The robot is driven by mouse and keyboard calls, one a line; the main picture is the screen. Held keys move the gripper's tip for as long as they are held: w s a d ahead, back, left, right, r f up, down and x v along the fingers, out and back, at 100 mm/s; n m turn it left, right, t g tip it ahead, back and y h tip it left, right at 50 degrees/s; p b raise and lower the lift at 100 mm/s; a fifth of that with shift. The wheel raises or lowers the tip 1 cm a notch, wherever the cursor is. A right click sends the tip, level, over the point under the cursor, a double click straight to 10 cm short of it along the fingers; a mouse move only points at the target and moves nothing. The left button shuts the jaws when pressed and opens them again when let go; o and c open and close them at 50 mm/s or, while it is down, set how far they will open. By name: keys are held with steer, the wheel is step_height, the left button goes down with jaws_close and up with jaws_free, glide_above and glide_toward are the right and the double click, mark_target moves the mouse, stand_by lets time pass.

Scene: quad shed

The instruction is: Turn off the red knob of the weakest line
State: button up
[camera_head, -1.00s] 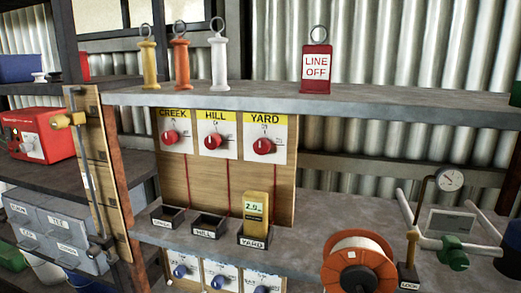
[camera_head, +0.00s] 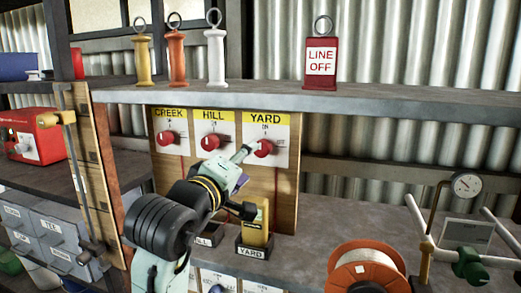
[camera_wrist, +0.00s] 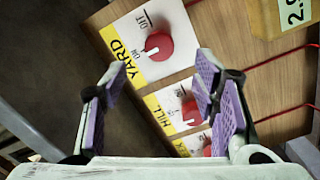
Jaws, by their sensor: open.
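The board carries three red knobs: the CREEK knob (camera_head: 166,138), the HILL knob (camera_head: 210,141) and the YARD knob (camera_head: 263,147). In the wrist view the YARD knob (camera_wrist: 158,46) lies ahead, with its white pointer toward ON. The HILL knob (camera_wrist: 189,110) and the CREEK knob (camera_wrist: 207,150) show behind the right finger, partly hidden. My gripper (camera_head: 243,182) is open and empty in front of the board, one finger overlapping the YARD knob's panel; contact cannot be told. In the wrist view my gripper's (camera_wrist: 160,78) fingers stand wide apart. A yellow meter (camera_head: 265,215) stands in the YARD holder (camera_head: 254,252).
A red LINE OFF tag (camera_head: 320,62) and yellow, orange and white ringed handles (camera_head: 215,57) stand on the upper shelf (camera_head: 400,103). An orange reel (camera_head: 367,272) sits at lower right. My arm hides the CREEK holder and part of the HILL holder.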

mark_target(259, 150)
steer(key=p+x, duration=0.1)
steer(key=x, duration=0.8)
steer(key=shift+w+p, duration=0.35)
steer(key=shift+w, duration=0.1)
steer(key=shift+c, duration=0.5)
steer(key=c, duration=1.1)
